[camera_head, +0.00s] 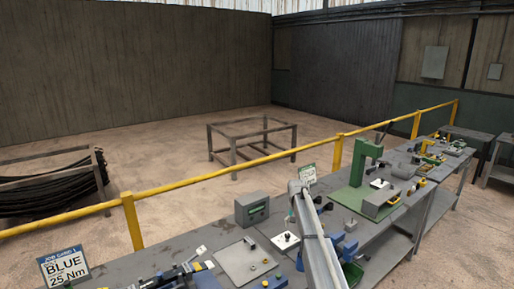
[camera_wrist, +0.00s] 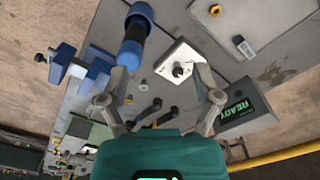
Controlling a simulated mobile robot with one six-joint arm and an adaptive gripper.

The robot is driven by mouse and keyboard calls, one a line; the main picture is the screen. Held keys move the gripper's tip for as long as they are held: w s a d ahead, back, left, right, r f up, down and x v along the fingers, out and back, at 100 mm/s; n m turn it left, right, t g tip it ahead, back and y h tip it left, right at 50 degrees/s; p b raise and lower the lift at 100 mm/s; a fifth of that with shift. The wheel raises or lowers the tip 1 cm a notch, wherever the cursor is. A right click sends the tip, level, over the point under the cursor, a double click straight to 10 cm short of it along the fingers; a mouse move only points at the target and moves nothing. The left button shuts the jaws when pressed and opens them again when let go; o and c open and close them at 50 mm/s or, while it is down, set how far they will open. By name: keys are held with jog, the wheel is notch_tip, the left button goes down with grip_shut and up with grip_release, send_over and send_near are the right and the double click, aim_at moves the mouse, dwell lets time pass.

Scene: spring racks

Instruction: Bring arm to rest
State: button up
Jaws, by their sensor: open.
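My gripper (camera_wrist: 162,76) is open in the wrist view, its two grey fingers spread above the bench. Nothing is seen between the fingers except bench parts below. A blue and black cylindrical tool (camera_wrist: 135,36) shows just beyond the left fingertip; I cannot tell whether they touch. A white plate with a dark knob (camera_wrist: 178,68) lies past and between the fingertips. In the head view my grey arm reaches over the grey workbench (camera_head: 185,243); the gripper cannot be made out there.
A grey box with a green READY display (camera_wrist: 240,107) stands right of the gripper; it also shows in the head view (camera_head: 252,208). A blue clamp (camera_wrist: 82,66) is at left. A green press (camera_head: 365,165) and yellow rail (camera_head: 235,172) stand by the bench.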

jog(key=s+f+n+b, duration=0.1)
jog(key=s+f+b, duration=0.5)
jog(key=s, duration=0.8)
jog(key=s+f+b, duration=0.7)
jog(key=s, duration=0.7)
jog(key=s+f+n+b, duration=0.1)
jog(key=s+f+b, duration=0.5)
jog(key=s, duration=0.8)
jog(key=shift+d+f+n+b, duration=0.15)
jog(key=shift+f+n+b, duration=0.2)
jog(key=shift+f, duration=0.3)
